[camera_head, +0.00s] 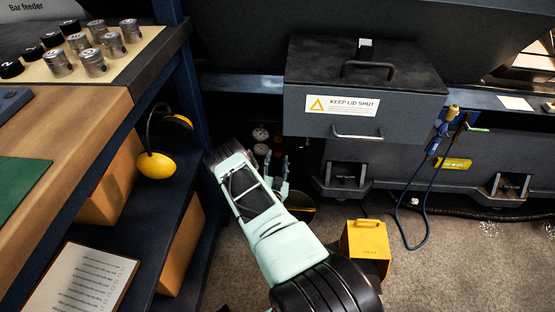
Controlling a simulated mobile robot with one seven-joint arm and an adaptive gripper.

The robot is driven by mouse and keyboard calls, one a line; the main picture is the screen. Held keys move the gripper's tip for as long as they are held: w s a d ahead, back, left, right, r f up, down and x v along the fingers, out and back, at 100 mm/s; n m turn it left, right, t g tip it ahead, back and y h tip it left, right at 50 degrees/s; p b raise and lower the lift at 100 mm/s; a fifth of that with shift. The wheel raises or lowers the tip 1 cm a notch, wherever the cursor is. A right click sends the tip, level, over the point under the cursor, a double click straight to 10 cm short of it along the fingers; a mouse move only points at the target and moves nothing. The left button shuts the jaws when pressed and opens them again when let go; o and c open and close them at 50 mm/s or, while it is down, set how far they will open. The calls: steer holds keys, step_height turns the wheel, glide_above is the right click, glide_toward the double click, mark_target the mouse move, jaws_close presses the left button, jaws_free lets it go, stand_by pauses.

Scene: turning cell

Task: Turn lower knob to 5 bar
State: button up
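Two small round pale faces, which look like gauges, show in the dark gap under the grey lidded box. The upper gauge (260,134) sits just above the lower gauge (261,150). My arm reaches up from the bottom, with its pale green wrist in front of the gap. Part of my gripper (281,168) shows just right of the wrist, close to the lower gauge in the picture. Its fingertips are small and dark, so I cannot tell whether they are open or touch anything. I cannot make out the lower knob or its setting; the wrist and shadow hide that area.
The grey box (296,96) with a "KEEP LID SHUT" label juts out above. A blue-framed bench (70,135) with shelves and yellow ear defenders (157,165) stands at left. A yellow block (366,240) is on the floor right of my arm. A blue cable (427,195) hangs at right.

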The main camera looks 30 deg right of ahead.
steer(key=shift+x, duration=1.05)
jaws_close()
steer(key=shift+n, duration=0.3)
